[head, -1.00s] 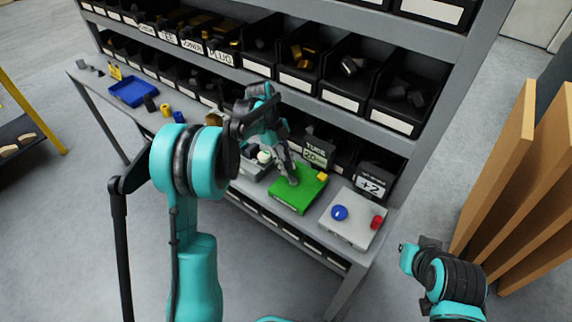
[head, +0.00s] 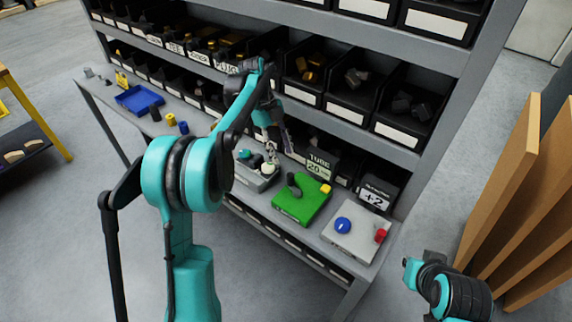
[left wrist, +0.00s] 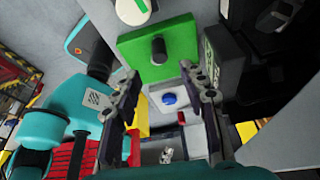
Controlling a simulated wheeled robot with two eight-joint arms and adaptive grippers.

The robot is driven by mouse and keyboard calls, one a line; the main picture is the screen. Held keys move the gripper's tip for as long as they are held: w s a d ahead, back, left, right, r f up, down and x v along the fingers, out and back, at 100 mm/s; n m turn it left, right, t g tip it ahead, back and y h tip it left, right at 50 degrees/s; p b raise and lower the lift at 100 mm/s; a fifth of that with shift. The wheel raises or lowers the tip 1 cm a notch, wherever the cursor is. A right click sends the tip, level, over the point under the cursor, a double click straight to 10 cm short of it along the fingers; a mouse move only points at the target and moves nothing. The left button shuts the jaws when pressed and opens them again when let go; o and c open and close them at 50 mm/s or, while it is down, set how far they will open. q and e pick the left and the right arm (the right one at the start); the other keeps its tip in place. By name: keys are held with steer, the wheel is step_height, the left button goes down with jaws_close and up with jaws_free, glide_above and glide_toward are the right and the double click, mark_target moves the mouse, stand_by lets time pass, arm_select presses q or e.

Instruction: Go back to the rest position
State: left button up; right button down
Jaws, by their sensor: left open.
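My left gripper (head: 270,150) is open and empty, in the air above the bench near the grey box with a white round part. In the left wrist view its two dark fingers (left wrist: 160,75) stand apart with nothing between them. The green board (head: 306,208) lies on the bench, to the lower right of the gripper. A dark knob-like piece (head: 293,186) stands on it, clear of the fingers; it also shows in the left wrist view (left wrist: 158,50). Part of my right arm shows at the lower right, but its gripper is not visible.
A light panel (head: 350,243) with a blue knob (head: 342,225) and a red part (head: 381,234) lies right of the green board. Shelves with black bins rise behind the bench. A blue tray (head: 139,99) lies at the far left. Tan boards (head: 510,190) stand at right.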

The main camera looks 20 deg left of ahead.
arm_select(q)
steer(key=shift+v, duration=1.05)
steer(key=s+d+r+n+t+y, duration=0.1)
steer(key=s+d+r+n+t, duration=0.1)
steer(key=s+n, duration=0.35)
steer(key=s+d+r+n+t+y, duration=0.1)
steer(key=s+r+n+t, duration=0.1)
steer(key=s+n, duration=0.4)
steer(key=s+f+n+t+y, duration=0.2)
steer(key=s+f+n+t, duration=0.3)
steer(key=s+n, duration=0.6)
steer(key=s+f, duration=0.1)
steer(key=s, duration=0.2)
steer(key=shift+d+f, duration=0.4)
steer(key=shift+n, duration=0.25)
